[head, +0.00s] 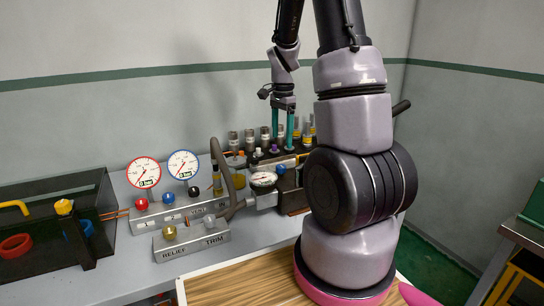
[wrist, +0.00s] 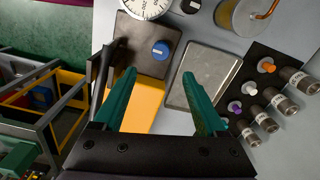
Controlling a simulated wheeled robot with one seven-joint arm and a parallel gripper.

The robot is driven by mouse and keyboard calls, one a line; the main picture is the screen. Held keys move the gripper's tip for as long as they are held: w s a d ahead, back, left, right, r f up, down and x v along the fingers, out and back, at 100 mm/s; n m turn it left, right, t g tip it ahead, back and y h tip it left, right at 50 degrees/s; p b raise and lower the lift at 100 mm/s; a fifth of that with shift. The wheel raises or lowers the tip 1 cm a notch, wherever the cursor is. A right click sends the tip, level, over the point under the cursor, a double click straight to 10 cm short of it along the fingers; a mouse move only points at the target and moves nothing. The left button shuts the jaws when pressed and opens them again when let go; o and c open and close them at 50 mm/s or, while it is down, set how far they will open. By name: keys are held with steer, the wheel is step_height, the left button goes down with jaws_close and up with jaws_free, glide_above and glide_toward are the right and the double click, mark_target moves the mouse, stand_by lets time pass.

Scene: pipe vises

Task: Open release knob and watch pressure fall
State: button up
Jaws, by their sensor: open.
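My gripper (head: 282,148) is open and empty, with its two teal fingers pointing down above the bench. In the wrist view my gripper (wrist: 160,73) shows a wide gap between the fingertips. A round blue knob (wrist: 161,49) on a dark plate lies just beyond that gap, apart from both fingers. A dial gauge (wrist: 147,6) shows partly at the top edge. A small gauge (head: 263,180) stands beside the dark unit below my gripper in the head view; its reading is too small to tell. No label marks the release knob.
A RELIEF/TRIM block (head: 190,242) and a manifold (head: 180,208) with several knobs and two round gauges stand to the left. Several capped cylinders (wrist: 290,77) stand at right in the wrist view. A black bin (head: 50,225) is far left.

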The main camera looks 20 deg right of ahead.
mark_target(281, 166)
step_height(281, 166, down, 11)
steer(key=shift+w+r, duration=0.1)
steer(key=shift+w, duration=0.05)
stand_by(0.4)
jaws_close()
